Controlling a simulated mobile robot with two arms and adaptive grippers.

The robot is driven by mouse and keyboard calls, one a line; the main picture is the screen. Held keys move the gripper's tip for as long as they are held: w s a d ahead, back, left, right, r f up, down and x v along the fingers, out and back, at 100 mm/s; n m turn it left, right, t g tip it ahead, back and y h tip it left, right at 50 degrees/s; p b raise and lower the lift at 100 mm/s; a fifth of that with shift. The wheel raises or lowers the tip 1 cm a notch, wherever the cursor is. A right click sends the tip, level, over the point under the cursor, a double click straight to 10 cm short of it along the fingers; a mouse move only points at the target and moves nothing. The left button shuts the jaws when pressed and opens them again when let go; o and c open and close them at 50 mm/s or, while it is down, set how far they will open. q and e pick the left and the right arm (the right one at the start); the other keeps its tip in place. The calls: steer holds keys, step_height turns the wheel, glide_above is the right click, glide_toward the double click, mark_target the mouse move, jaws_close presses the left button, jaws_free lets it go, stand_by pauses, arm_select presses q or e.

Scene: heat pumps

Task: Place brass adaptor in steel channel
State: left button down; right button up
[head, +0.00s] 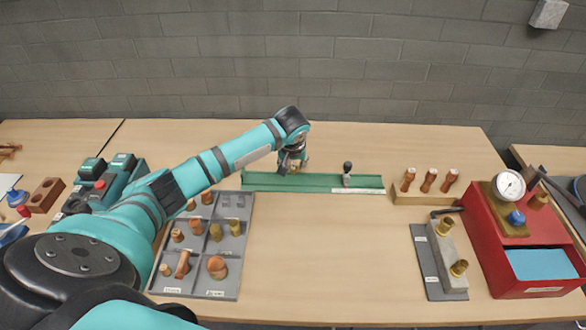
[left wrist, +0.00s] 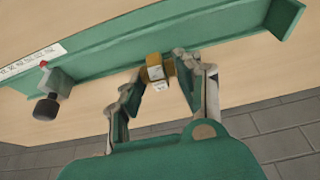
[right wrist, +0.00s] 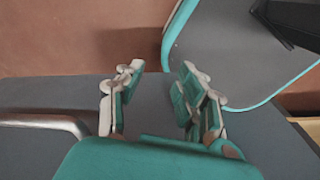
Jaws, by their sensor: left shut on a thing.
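The brass adaptor (left wrist: 155,72) is between the fingertips of my left gripper (left wrist: 157,76) in the left wrist view, and that gripper is shut on it. The long channel (head: 320,181) is green and lies along the back of the table; it also crosses the left wrist view (left wrist: 220,38). My left gripper (head: 291,166) is over the left half of the channel in the head view. The adaptor overlaps the channel in the left wrist view; I cannot tell whether it touches. My right gripper (right wrist: 157,80) is open and empty, away from the table.
A black-knobbed stop (head: 347,172) stands on the channel, right of my left gripper. A grey compartment tray (head: 246,232) with copper and brass fittings lies in front. At right are a wooden block with copper pieces (head: 425,198), a grey block with brass fittings (head: 452,262) and a red gauge box (head: 484,257).

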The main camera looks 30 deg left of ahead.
mark_target(293, 171)
arm_select(q)
steer(key=shift+w+a+f+p, duration=0.15)
steer(key=shift+f+p, duration=0.45)
steer(key=shift+f, duration=1.15)
steer(key=c, duration=0.9)
jaws_free()
steer(key=shift+f, duration=0.15)
steer(key=b+v, duration=0.1)
steer(key=v, duration=1.1)
